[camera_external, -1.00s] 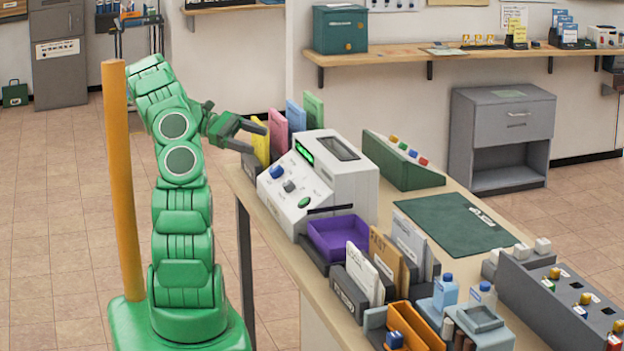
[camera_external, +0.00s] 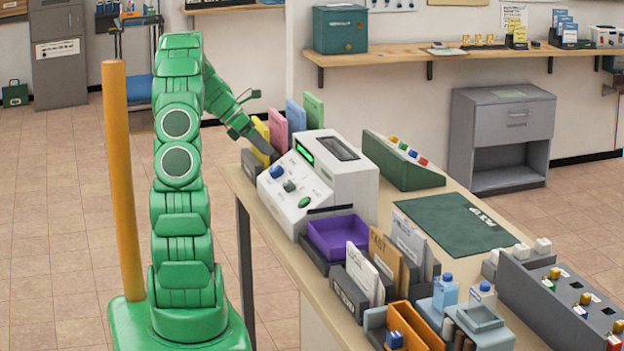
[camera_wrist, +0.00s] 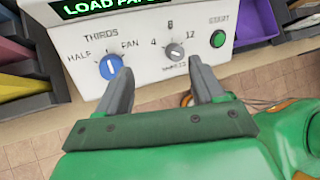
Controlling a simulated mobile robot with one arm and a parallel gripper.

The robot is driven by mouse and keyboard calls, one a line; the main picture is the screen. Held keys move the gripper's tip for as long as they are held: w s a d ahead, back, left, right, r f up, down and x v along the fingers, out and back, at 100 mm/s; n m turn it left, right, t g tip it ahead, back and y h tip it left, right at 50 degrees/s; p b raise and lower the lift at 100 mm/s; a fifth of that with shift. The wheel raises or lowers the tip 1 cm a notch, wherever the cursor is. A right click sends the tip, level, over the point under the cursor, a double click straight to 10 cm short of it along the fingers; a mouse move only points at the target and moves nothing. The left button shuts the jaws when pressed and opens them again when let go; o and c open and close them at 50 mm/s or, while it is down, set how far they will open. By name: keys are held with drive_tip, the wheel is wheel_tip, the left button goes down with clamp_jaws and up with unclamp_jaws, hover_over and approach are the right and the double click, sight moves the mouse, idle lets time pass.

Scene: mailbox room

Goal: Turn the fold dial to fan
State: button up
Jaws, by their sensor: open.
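The blue fold dial (camera_wrist: 110,67) is on the white machine's sloped front panel, labelled HALF, THIRDS and FAN. Its white mark points roughly up, toward THIRDS. The dial also shows in the external view (camera_external: 277,172). My gripper (camera_wrist: 160,72) is open and empty, its fingers pointing at the panel. In the wrist view the left fingertip is just right of and below the blue dial, and the right fingertip is right of the grey dial. In the external view my gripper (camera_external: 262,146) is above and left of the blue dial. Contact cannot be told.
A grey dial (camera_wrist: 174,51) marked 4, 8, 12 and a green START button (camera_wrist: 218,39) sit right of the blue dial. Coloured folders (camera_external: 278,130) stand behind the gripper. A purple tray (camera_external: 338,236) is at the machine's near side.

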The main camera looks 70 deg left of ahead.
sight(273, 169)
drive_tip(key=shift+w+a+f+n+g+y, duration=0.4)
drive_tip(key=shift+w+a+f+n+y, duration=0.3)
drive_tip(key=shift+f+n, duration=0.55)
drive_tip(key=shift+w+a+f+n+g+y, duration=0.4)
drive_tip(key=shift+w+a+f+n+y, duration=0.4)
drive_tip(key=shift+f+n, duration=0.45)
drive_tip(key=shift+w+a+f+n+g+y, duration=0.4)
drive_tip(key=shift+a+f+n+y, duration=0.2)
drive_tip(key=shift+a+f+n, duration=0.6)
drive_tip(key=shift+d+f, duration=0.15)
drive_tip(key=shift+d, duration=0.15)
drive_tip(key=shift+c, duration=0.4)
drive_tip(key=c, duration=1)
